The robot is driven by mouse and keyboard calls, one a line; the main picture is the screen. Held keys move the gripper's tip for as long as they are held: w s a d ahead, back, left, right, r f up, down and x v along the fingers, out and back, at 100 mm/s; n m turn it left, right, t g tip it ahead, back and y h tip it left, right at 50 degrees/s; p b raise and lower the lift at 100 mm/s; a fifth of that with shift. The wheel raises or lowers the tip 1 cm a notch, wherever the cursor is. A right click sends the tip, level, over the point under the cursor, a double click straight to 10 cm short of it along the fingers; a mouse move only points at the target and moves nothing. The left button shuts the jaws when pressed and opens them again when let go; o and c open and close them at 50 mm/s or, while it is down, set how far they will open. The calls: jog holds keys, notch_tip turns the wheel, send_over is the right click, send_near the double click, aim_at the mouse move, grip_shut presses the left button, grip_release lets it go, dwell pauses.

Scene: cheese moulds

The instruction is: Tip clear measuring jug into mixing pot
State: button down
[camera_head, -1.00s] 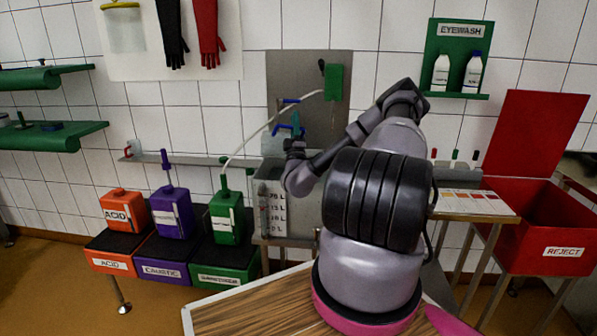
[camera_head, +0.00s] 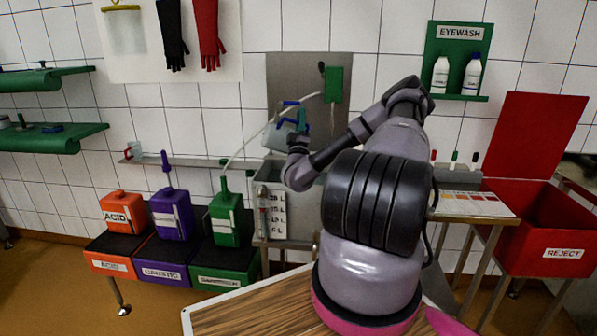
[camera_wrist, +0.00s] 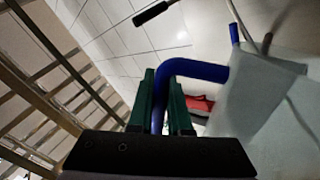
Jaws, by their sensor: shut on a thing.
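The clear measuring jug (camera_head: 279,137) is tilted in the air, above the mixing pot. Its pale see-through body also fills the right side of the wrist view (camera_wrist: 262,92). My gripper (camera_head: 302,120) is shut on the jug's blue handle; its green fingers (camera_wrist: 165,98) close around the handle in the wrist view. The mixing pot (camera_head: 273,215) is a grey metal vessel with litre marks on its front, below the jug. My arm hides its right part. I cannot see any liquid leaving the jug or inside the pot.
A green box (camera_head: 333,82) with a pale hose is on the metal wall plate behind the jug. Green (camera_head: 226,220), purple (camera_head: 173,214) and orange (camera_head: 124,213) canisters stand left of the pot. A narrow wall shelf (camera_head: 200,162) runs behind them. A red reject bin (camera_head: 535,240) is far right.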

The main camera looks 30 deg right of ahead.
jog(key=shift+s+d+r+m+g+h+b, duration=0.1)
jog(key=shift+d+r+m+g+h+b, duration=0.35)
jog(key=shift+m, duration=0.45)
jog(key=shift+s+d+f+m+g+h+b, duration=0.15)
jog(key=shift+d+m+g+h+b, duration=0.1)
jog(key=shift+d+m+g+h, duration=0.45)
jog(key=shift+s+d+f+m+g+h+b, duration=0.2)
jog(key=shift+d+m+g, duration=0.3)
jog(key=shift+m, duration=0.4)
jog(key=shift+d+r+m+g+h+b, duration=0.2)
jog(key=shift+d+m+g+h, duration=0.1)
jog(key=shift+d+m+g, duration=0.3)
jog(key=shift+d+r+m+g+h+b, duration=0.3)
jog(key=shift+d+m, duration=0.2)
jog(key=shift+m, duration=0.2)
jog(key=shift+s+f+g, duration=0.1)
jog(key=shift+g, duration=0.15)
